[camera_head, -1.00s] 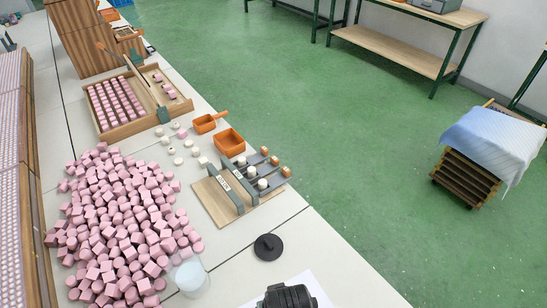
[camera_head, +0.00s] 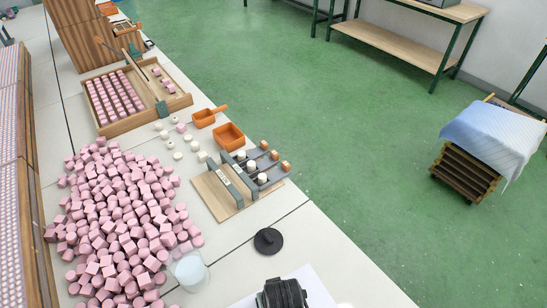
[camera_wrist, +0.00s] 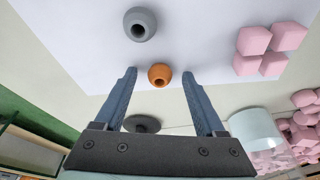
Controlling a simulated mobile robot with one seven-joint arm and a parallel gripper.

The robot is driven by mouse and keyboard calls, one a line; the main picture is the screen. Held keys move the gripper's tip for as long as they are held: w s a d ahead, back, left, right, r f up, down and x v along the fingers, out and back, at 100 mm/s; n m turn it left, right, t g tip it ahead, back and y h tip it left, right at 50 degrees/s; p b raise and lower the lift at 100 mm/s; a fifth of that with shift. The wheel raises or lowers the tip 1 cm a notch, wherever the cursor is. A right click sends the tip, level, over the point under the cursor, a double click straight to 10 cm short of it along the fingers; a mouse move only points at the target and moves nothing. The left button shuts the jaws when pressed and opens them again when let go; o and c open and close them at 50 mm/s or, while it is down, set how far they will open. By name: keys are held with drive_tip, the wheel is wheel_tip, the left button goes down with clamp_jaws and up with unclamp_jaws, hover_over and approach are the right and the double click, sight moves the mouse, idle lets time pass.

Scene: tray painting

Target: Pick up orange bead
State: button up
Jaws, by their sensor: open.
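The orange bead (camera_wrist: 159,75) is a small round bead with a dark hole, on a white sheet in the wrist view. My gripper (camera_wrist: 159,73) is open. Its two blue-grey fingers stand apart, with the bead between the tips in the picture and a visible gap on each side. I cannot tell how far the tips are above the sheet. In the head view a black part of my arm shows at the bottom edge, and the orange bead is not visible there.
A grey bead (camera_wrist: 140,25) lies beyond the orange one. Several pink cubes (camera_wrist: 270,50) lie to the right. A clear cup (camera_head: 188,270) and a black knobbed disc (camera_head: 268,241) stand nearby. A large pink pile (camera_head: 120,225) covers the table's left side.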

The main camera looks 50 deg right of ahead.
clamp_jaws()
idle(0.3)
